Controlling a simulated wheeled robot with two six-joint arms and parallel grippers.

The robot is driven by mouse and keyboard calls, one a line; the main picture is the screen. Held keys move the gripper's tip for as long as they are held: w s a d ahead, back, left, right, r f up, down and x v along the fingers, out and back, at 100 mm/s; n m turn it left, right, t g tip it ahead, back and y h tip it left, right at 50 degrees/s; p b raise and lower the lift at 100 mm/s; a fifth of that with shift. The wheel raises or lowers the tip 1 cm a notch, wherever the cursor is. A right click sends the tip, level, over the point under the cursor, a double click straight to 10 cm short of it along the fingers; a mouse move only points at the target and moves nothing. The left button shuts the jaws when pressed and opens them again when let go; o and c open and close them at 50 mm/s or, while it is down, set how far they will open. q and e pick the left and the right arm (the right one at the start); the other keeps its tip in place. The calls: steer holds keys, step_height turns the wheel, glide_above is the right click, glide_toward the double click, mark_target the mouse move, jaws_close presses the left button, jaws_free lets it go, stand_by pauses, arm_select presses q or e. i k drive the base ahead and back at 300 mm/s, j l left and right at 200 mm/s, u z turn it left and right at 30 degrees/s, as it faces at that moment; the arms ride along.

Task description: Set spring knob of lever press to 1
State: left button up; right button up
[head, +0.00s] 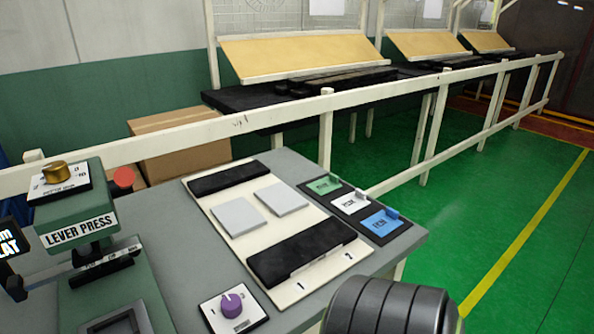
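The green lever press (85,225) stands at the left, with a "LEVER PRESS" label on its front. On top of it is a brass knob (56,172) on a white dial plate (76,182) with marks around it. The caption on this plate is too small to read surely, and I cannot tell the knob's exact setting. A purple knob (231,303) sits on a separate white plate on the bench, right of the press. Neither of my grippers shows in the head view.
A red button (123,177) is behind the press. The grey bench (180,215) carries a white board (222,205) with black pads and two grey plates. A white rail (270,116) runs behind.

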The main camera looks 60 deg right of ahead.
mark_target(231, 306)
steer(key=z, duration=1.45)
